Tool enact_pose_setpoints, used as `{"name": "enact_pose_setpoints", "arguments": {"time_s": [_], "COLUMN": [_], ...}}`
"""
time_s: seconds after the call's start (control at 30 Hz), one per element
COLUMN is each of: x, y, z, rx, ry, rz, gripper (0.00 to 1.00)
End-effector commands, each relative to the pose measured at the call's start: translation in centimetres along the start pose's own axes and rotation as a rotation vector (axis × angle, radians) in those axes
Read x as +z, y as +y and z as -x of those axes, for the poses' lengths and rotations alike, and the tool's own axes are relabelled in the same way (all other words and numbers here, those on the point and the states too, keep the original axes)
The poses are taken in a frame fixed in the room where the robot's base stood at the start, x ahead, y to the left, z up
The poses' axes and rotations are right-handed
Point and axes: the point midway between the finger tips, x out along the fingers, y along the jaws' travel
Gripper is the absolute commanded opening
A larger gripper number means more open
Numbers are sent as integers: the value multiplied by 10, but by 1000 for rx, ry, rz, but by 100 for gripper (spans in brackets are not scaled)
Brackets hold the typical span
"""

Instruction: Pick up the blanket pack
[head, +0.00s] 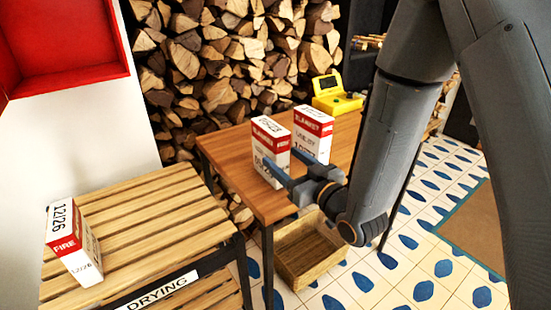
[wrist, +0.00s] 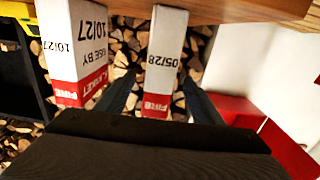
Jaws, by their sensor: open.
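Three red-and-white fire blanket packs are in view. One pack (head: 270,148) stands upright on the brown table; it is the 05/28 pack (wrist: 162,55) in the wrist view, narrow side towards me. A second pack (head: 313,136), marked 10/27, stands just right of it and shows at the left of the wrist view (wrist: 78,45). A third pack (head: 73,240), marked 12/26, stands on the slatted rack at left. My gripper (head: 285,167) is open, its fingers (wrist: 158,92) on either side of the 05/28 pack. Whether they touch it is unclear.
The brown table (head: 225,155) also holds a yellow device (head: 335,96) at the back. A slatted rack (head: 135,220) labelled DRYING stands at left. A wooden crate (head: 308,252) sits on the tiled floor beside the table. Stacked firewood (head: 220,60) fills the back.

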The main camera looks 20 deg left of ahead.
Motion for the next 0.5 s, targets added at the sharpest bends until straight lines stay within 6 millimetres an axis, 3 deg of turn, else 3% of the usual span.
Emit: {"name": "enact_pose_setpoints", "arguments": {"time_s": [0.17,0.5], "x": [5,-1], "y": [-3,-2], "z": [-10,-48], "rx": [-5,-4], "ry": [9,9], "rz": [-8,-7], "gripper": [61,61]}}
